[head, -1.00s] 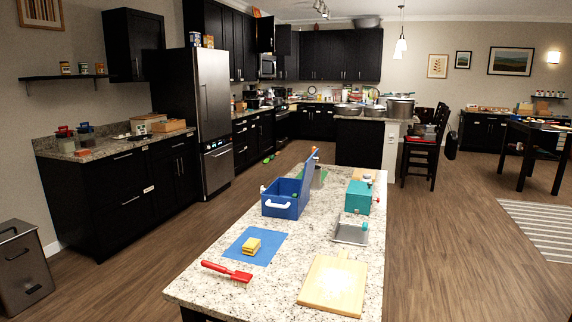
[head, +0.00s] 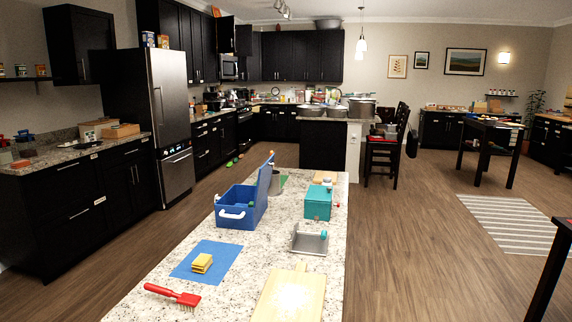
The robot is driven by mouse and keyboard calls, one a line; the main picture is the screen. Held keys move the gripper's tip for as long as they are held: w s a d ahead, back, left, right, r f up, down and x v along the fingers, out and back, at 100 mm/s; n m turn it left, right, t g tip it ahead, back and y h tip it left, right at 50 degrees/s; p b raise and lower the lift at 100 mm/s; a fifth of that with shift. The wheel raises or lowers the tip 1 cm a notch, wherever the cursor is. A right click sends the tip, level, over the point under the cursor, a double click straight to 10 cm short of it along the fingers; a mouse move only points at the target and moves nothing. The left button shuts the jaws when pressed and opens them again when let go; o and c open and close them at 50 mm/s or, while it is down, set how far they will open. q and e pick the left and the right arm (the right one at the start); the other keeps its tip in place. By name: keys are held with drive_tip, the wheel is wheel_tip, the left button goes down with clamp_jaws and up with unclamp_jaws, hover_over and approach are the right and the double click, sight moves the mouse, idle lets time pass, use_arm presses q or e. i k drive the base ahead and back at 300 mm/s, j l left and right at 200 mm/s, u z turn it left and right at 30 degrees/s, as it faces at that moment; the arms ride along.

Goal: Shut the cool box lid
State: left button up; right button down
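A blue cool box (head: 236,211) with a white handle stands towards the far part of the granite island in the head view. Its blue lid (head: 264,187) is raised and stands steeply open on the box's right side. Some small orange and white parts show at the lid's top. The inside of the box is mostly hidden by its walls. Neither of my grippers is in the head view.
The granite counter (head: 222,233) also holds a teal box (head: 318,203), a grey metal tray (head: 309,240), a wooden board (head: 290,294), a blue mat (head: 206,260) with yellow sponges (head: 202,263), and a red brush (head: 173,295). Wooden floor (head: 415,255) is open on the right.

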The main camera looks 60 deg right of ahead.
sight(263, 181)
drive_tip(key=l, duration=2.8)
drive_tip(key=k, duration=0.05)
